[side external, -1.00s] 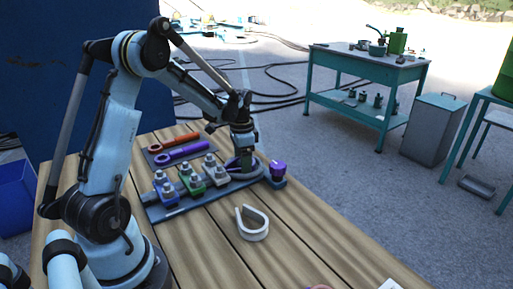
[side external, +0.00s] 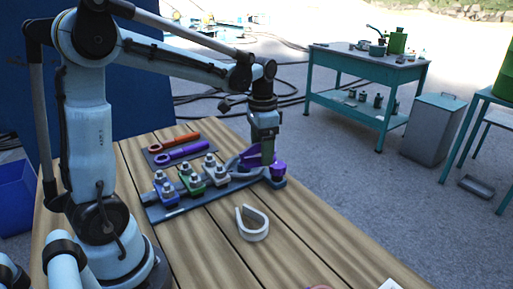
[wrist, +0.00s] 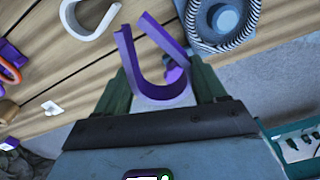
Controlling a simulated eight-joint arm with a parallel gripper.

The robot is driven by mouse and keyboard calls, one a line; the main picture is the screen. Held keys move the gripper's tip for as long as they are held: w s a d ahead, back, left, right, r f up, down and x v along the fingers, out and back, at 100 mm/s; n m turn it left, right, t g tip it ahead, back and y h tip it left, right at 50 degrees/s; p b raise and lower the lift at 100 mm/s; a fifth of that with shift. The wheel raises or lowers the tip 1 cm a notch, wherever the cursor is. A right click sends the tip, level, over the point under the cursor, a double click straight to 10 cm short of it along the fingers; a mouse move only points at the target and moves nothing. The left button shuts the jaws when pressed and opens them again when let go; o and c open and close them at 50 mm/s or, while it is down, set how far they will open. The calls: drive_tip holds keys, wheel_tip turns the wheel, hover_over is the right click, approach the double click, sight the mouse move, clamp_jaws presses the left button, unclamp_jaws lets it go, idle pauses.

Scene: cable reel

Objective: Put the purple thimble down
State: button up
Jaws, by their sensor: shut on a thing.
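The purple thimble (wrist: 164,92) is a teardrop-shaped, open purple band, held between the two greenish fingers of my gripper (wrist: 160,88) in the wrist view. In the side view my gripper (side external: 262,160) points down at the right end of the dark rack, and a bit of purple shows at its fingertips. I cannot tell there whether the thimble touches anything below. A second purple part (side external: 278,169) stands on a dark base just to the right of my gripper.
A white thimble (side external: 252,224) lies on the wooden bench in front. The dark rack (side external: 180,207) carries blue, green and beige clamps (side external: 190,178). Orange (side external: 173,143) and purple (side external: 182,153) tools lie behind. Bare planks are in the foreground.

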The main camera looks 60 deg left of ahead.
hover_over(238, 150)
drive_tip(key=f, duration=0.7)
drive_tip(key=shift+s+d+f, duration=0.1)
drive_tip(key=shift+s+d, duration=0.05)
drive_tip(key=shift+d, duration=0.05)
drive_tip(key=shift+a+f, duration=0.1)
drive_tip(key=shift+f, duration=2)
drive_tip(key=o, duration=1.2)
drive_tip(key=shift+f, duration=0.15)
